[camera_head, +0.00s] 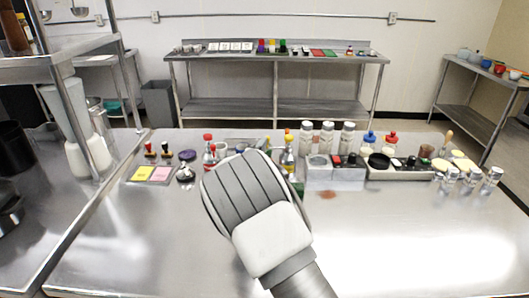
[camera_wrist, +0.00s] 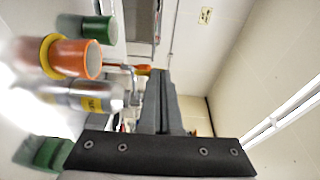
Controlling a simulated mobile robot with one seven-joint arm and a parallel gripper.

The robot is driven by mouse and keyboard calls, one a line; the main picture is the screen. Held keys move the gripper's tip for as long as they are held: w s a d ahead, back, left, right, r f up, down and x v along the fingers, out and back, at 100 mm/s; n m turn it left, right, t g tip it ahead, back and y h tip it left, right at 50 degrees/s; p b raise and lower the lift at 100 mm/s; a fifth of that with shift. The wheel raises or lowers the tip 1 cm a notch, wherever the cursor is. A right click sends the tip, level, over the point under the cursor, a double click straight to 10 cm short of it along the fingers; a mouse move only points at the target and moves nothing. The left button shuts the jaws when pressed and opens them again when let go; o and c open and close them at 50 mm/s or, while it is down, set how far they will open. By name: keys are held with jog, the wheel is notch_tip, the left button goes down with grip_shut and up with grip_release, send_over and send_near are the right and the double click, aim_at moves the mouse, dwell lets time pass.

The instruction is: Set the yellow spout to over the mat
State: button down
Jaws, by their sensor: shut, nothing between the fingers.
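I cannot pick out the yellow spout with certainty. In the wrist view, an orange cylinder with a yellow ring (camera_wrist: 75,57) and a blurred silver bottle with a yellow label (camera_wrist: 85,97) lie left of my gripper (camera_wrist: 163,75). My gripper's dark fingers are together, with nothing between them. In the head view my pale wrist hides the fingers and part of the table behind it. A yellow square (camera_head: 143,174) and a pink square (camera_head: 161,174) lie on a flat grey base at the left; I cannot tell whether either is the mat.
The steel table (camera_head: 400,245) is clear at the front right. Red-capped bottles (camera_head: 208,150), white-capped shakers (camera_head: 327,138) and a tray of small items (camera_head: 400,173) line its back. Glass shakers (camera_head: 470,180) stand at the right. A steel shelf unit (camera_head: 62,75) rises at the left.

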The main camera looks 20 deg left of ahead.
jog(key=shift+w+a+b, duration=0.4)
jog(key=shift+w+b, duration=0.1)
jog(key=shift+b, duration=0.1)
